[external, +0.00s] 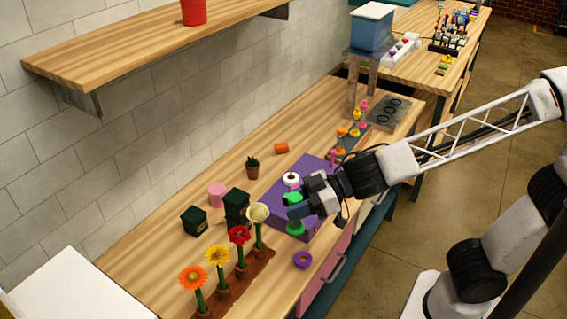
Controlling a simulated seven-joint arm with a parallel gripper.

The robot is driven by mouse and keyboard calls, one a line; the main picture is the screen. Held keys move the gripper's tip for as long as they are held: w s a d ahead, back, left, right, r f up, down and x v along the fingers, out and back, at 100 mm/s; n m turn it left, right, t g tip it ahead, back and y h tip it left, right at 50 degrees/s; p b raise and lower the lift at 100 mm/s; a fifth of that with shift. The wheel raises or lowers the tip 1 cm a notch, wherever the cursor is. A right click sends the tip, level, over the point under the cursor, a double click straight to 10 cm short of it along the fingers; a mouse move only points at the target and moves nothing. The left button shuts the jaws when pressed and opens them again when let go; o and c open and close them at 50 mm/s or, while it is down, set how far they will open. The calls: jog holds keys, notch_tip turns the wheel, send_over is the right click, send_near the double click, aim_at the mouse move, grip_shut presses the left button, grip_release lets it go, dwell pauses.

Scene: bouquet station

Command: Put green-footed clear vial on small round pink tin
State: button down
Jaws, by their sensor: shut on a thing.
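The clear body is mostly hidden by the fingers and hard to make out. Another green part shows just above the fingers; I cannot tell whether it belongs to the vial.
Dark green boxes (236,207) and a row of upright flowers (239,237) stand between my gripper and the bench's left end. A white round item (291,179) sits on the purple block (314,170). A purple ring (303,260) lies near the front edge. A small potted plant (252,168) stands behind.

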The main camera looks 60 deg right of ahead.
jog(key=w+d, duration=0.3)
jog(key=w, duration=0.8)
jog(key=w+d+n+g+y, duration=0.1)
jog(key=w+d, duration=0.2)
jog(key=w, duration=0.8)
jog(key=w+d, duration=0.3)
jog(key=w, duration=0.8)
jog(key=w+d+f, duration=0.6)
jog(key=w+f, duration=0.1)
jog(key=f, duration=0.1)
jog(key=shift+d+n+y, duration=0.25)
jog(key=shift+n+y, duration=0.05)
jog(key=shift+n, duration=0.1)
notch_tip(320, 180, down, 6)
jog(key=shift+f, duration=0.2)
jog(key=shift+f, duration=1.8)
